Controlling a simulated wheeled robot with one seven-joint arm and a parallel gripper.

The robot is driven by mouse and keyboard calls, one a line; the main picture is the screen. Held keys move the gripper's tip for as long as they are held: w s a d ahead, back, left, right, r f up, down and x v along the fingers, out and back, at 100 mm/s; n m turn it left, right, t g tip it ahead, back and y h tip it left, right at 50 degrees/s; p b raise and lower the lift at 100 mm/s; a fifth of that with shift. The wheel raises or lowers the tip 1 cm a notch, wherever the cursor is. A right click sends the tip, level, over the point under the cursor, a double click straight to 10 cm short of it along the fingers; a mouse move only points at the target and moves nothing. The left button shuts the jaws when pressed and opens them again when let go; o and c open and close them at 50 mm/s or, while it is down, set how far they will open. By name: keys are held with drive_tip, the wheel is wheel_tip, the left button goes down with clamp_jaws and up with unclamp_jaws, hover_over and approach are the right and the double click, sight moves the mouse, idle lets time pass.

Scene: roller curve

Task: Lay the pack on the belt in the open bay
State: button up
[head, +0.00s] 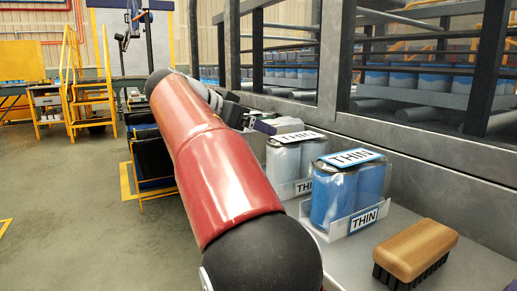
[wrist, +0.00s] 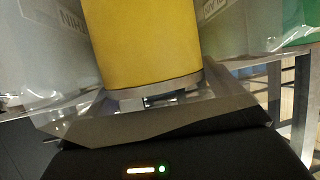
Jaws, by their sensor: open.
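Packs of cans stand on the grey ledge at the right of the head view. The nearest is a blue pack (head: 348,188) in a clear tray, with "THIN" on its top and front labels. Behind it stands a grey-white pack (head: 290,160), also labelled "THIN". In the wrist view a yellow can (wrist: 143,45) stands upright close before the gripper, with clear wrapping or tray walls on both sides. I cannot tell whether the fingers touch it. The belt (head: 395,108) shows behind the frame.
A wooden brush (head: 416,252) lies on the near ledge. Metal posts (head: 331,70) and a grey rail (head: 430,150) stand between the ledge and the belt. Several blue-and-grey packs (head: 430,82) stand on the belt side. Yellow steps (head: 85,85) stand far left; the floor (head: 70,190) there is clear.

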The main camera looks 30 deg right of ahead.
drive_tip(key=shift+w+d+f, duration=0.1)
drive_tip(key=shift+d+f, duration=0.15)
drive_tip(key=shift+d, duration=0.25)
clamp_jaws()
drive_tip(key=shift+r, duration=0.1)
